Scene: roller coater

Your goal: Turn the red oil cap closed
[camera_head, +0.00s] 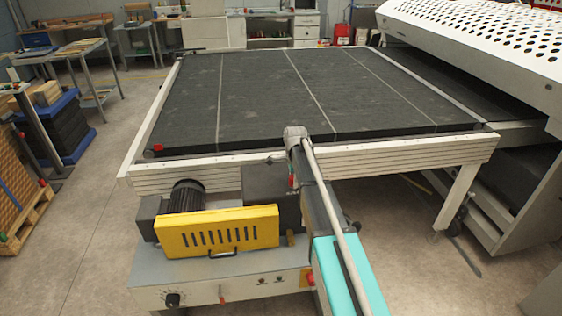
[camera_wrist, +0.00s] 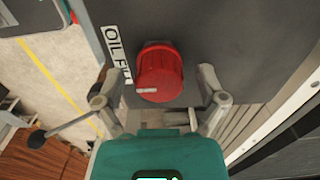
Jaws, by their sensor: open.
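The red oil cap (camera_wrist: 160,75) is a round knob with a small pale label mark on its lower edge. In the wrist view it sits on a dark grey panel (camera_wrist: 205,25), right of a white label (camera_wrist: 115,48) whose visible letters begin "OIL FI". My gripper (camera_wrist: 162,78) is open, with one finger on each side of the cap in the picture. A gap shows between the cap and each finger. I cannot tell from this view how deep the fingers reach along it. I cannot make out the cap or gripper for sure in the head view.
In the head view a black conveyor bed (camera_head: 250,90) in a pale frame fills the middle. A yellow slotted guard (camera_head: 217,232) and a dark motor (camera_head: 187,197) stand at its near end. The perforated white machine (camera_head: 480,35) is at right. Open floor (camera_head: 75,240) lies left.

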